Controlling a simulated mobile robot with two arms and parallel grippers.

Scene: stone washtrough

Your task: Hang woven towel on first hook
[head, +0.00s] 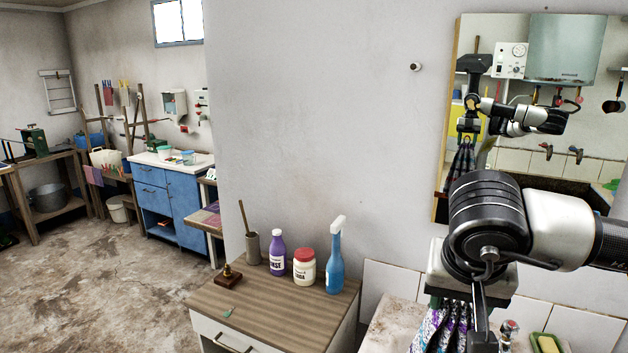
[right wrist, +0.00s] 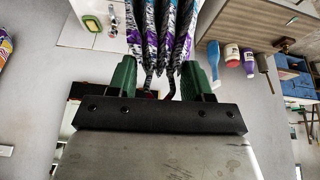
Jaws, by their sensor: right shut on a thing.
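The woven towel (head: 432,328), patterned in purple, black, white and teal, hangs in folds below my right gripper (head: 462,302). In the right wrist view the towel (right wrist: 162,38) is pinched between the green fingers of my right gripper (right wrist: 160,84), which is shut on it. The towel's lower end is outside the head view. A small round wall hook or peg (head: 415,67), pale with a dark centre, sticks out of the bare wall, above and left of the gripper and well apart from it. My left gripper is not in view.
A mirror (head: 452,110) right of the peg reflects my arm and the towel. Below stands a wooden-topped cabinet (head: 275,300) with a purple bottle (head: 276,254), a white jar (head: 304,268) and a blue spray bottle (head: 336,262). Soap (head: 548,344) lies at lower right. The wall around the peg is clear.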

